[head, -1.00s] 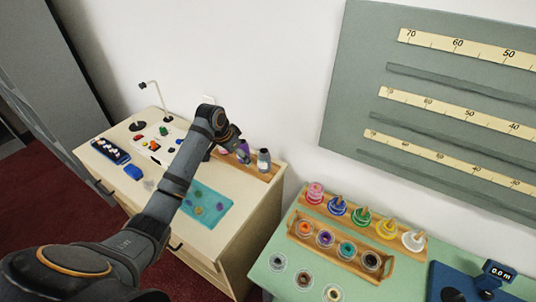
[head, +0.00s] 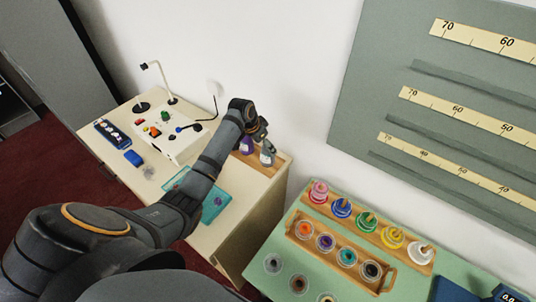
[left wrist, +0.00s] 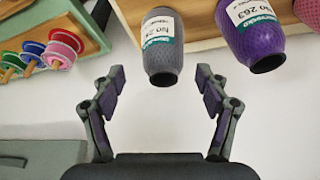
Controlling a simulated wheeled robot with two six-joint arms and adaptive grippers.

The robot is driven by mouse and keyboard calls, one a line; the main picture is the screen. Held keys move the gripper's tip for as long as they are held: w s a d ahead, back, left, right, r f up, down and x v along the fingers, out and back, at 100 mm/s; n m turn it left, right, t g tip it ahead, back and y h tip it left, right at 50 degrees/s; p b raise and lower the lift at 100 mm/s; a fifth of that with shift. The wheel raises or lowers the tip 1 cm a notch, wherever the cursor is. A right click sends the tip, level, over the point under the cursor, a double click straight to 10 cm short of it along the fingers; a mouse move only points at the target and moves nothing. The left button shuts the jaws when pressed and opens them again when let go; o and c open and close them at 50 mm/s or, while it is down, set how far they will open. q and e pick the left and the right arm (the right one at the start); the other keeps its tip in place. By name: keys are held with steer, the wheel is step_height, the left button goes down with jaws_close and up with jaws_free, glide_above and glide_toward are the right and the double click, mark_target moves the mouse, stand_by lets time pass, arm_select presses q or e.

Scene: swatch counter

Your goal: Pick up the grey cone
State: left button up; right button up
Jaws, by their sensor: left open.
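The grey cone (head: 267,157) of yarn, with a white and teal label, stands on a wooden shelf at the back right of the cream cabinet. A purple cone (head: 246,146) stands just left of it. My left gripper (head: 266,138) is open at the grey cone, partly overlapping it in the head view. In the left wrist view, the grey cone (left wrist: 162,50) hangs in from the top edge, centred ahead of the open left gripper (left wrist: 161,82). The fingertips sit either side of its narrow end, apparently not touching. The purple cone (left wrist: 252,32) is to its right. My right gripper is out of view.
A green counter (head: 262,250) at the right holds a rack of coloured spools (head: 365,222) and a wooden tray (head: 300,246) of small pots. A teal mat (head: 217,207), a white control box (head: 178,148) and a lamp (head: 160,80) are on the cabinet.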

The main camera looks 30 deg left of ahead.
arm_select(q)
steer(key=p+x, duration=0.1)
steer(key=x, duration=0.3)
steer(key=shift+w+a+f, duration=0.1)
steer(key=shift+a, duration=0.05)
steer(key=shift+w+f, duration=0.1)
steer(key=shift+f, duration=0.15)
steer(key=shift+r, duration=0.1)
steer(key=c, duration=1.3)
step_height(320, 180, up, 10)
steer(key=shift+b, duration=1.15)
steer(key=shift+c, duration=0.2)
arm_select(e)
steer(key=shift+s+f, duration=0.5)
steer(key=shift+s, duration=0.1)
